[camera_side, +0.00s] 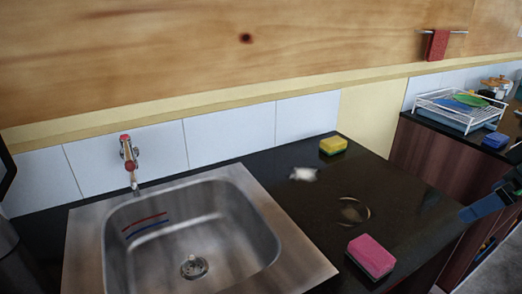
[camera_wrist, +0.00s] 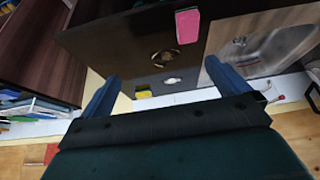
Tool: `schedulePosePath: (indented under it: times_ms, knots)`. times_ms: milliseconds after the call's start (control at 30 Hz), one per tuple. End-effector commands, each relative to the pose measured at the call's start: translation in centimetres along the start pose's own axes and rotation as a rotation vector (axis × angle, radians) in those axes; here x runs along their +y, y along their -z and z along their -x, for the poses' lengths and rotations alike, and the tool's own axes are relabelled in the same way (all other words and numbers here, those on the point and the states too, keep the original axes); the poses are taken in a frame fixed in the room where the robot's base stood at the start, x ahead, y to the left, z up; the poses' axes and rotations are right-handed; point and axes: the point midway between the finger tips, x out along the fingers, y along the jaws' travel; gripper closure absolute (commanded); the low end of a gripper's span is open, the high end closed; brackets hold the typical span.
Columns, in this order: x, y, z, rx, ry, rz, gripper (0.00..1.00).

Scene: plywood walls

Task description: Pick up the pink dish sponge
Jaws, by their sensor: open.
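The pink dish sponge (camera_side: 371,256) lies flat on the black countertop near its front edge, right of the sink. In the wrist view the pink sponge (camera_wrist: 188,25) is at the top centre, beyond the fingertips. My gripper (camera_wrist: 168,83) shows two blue fingers spread apart with nothing held between them. In the side view my gripper (camera_side: 478,209) enters from the right edge, to the right of the pink sponge and apart from it. Only its fingers and part of the wrist show there.
A steel sink (camera_side: 193,235) fills the counter's left. A yellow-green sponge (camera_side: 333,145), a blurred white item (camera_side: 303,174) and a ring-shaped item (camera_side: 354,211) lie on the counter. A white dish rack (camera_side: 462,108) and blue sponge (camera_side: 496,140) stand on another counter, right.

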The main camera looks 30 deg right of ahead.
Motion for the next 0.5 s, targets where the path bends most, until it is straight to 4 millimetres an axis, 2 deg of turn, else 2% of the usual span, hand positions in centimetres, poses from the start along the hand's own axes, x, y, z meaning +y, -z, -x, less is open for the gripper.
schedulePosePath:
  times_ms: [267, 500]
  knots:
    - [-0.6, 1.2, -0.8, -0.053, 0.022, 0.164, 0.00]
    - [-1.7, 3.4, -2.8, -0.143, 0.087, 0.488, 0.00]
